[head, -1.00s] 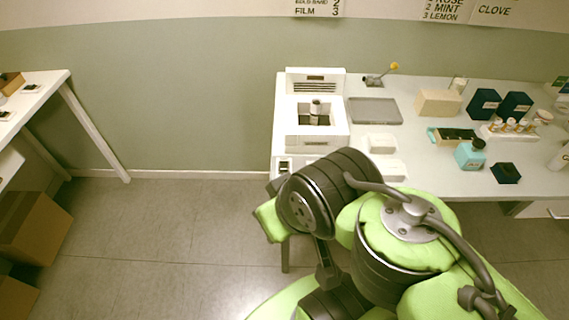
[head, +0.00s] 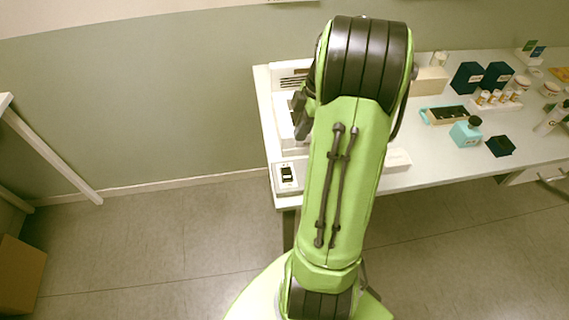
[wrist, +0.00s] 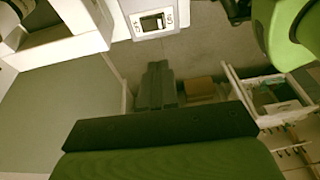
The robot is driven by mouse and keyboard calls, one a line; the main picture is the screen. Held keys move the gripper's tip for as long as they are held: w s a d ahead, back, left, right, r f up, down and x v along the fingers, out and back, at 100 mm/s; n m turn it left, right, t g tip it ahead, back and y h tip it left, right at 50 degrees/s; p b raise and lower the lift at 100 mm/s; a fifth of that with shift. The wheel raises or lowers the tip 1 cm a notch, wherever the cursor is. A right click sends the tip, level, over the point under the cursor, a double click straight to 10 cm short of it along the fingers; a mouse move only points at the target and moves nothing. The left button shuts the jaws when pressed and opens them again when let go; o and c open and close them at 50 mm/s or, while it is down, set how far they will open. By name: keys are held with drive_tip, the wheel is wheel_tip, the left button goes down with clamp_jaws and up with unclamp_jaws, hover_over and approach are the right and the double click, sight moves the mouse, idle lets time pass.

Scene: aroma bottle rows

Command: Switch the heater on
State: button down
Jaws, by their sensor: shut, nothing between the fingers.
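The switch box (head: 288,178) is a small pale block with a dark rocker switch, at the front left corner of the white table. In the wrist view the rocker switch (wrist: 153,23) shows at the top middle, with marks on either side. The white heater housing (head: 285,134) stands just behind it, mostly hidden by my arm. My gripper (head: 302,113) is partly hidden beside the arm, above the heater area and behind the switch box. It is shut and empty. In the wrist view a dark and green part of my gripper fills the bottom, apart from the switch.
The white table (head: 430,168) carries a cream block (head: 430,80), navy boxes (head: 467,78), a teal bottle (head: 466,132) and a rack of small bottles (head: 497,101) to the right.

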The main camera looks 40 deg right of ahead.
drive_tip(key=b, duration=0.3)
approach(287, 178)
drive_tip(key=x, duration=0.2)
drive_tip(key=w+x, duration=0.1)
drive_tip(key=x, duration=0.2)
drive_tip(key=shift+a, duration=0.1)
drive_tip(key=shift+s+f, duration=0.15)
drive_tip(key=shift+f, duration=0.45)
drive_tip(key=f+t+b, duration=0.1)
drive_tip(key=b, duration=0.3)
drive_tip(key=shift+s+a+f+h, duration=0.15)
drive_tip(key=shift+s+f+h, duration=0.05)
drive_tip(key=shift+f+h, duration=0.1)
drive_tip(key=shift+s+a+r, duration=0.15)
drive_tip(key=shift+r, duration=0.25)
drive_tip(key=shift+w+d+r+p, duration=0.2)
drive_tip(key=shift+w+d+p, duration=0.15)
drive_tip(key=shift+w+d, duration=0.35)
drive_tip(key=shift+w+a, duration=0.1)
drive_tip(key=shift+a, duration=0.05)
